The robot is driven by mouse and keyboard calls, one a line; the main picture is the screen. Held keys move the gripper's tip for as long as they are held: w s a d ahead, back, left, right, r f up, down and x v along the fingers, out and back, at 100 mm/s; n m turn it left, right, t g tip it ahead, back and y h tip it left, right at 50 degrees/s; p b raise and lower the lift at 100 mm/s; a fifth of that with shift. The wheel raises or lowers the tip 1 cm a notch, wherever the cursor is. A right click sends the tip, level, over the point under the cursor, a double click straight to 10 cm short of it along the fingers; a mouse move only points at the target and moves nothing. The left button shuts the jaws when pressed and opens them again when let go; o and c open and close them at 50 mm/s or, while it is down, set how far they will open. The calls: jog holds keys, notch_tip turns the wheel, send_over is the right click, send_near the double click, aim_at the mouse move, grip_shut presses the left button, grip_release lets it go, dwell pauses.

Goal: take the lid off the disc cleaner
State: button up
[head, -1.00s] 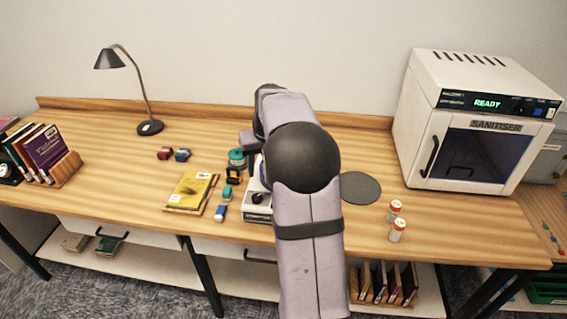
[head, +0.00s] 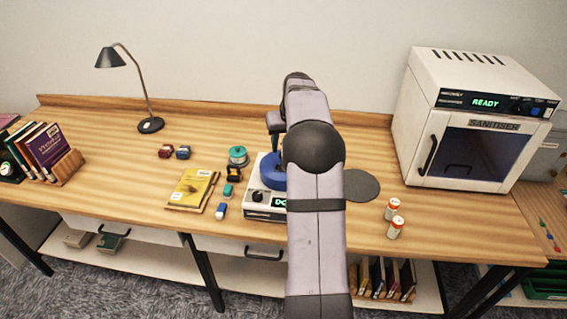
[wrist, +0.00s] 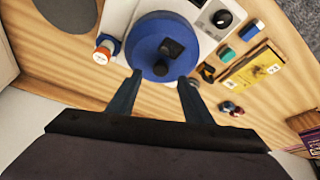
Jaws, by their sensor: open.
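The disc cleaner (head: 264,213) is a white box with a black dial and a lit green display, on the middle of the table. Its round blue lid (wrist: 150,28) sits on top, with a small dark knob (wrist: 172,47) in the middle. In the head view my arm hides the right part of the cleaner and lid (head: 271,172). The knob is beyond the fingertips. The height of the fingers above the lid is hard to judge.
A yellow book (head: 192,188) and several small items lie to the left. A white sanitiser (head: 420,120) stands at the right, a lamp (head: 150,125) at the back left.

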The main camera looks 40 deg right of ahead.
jog(key=shift+p+x, duration=1.5)
jog(key=shift+x, duration=1.05)
grip_shut()
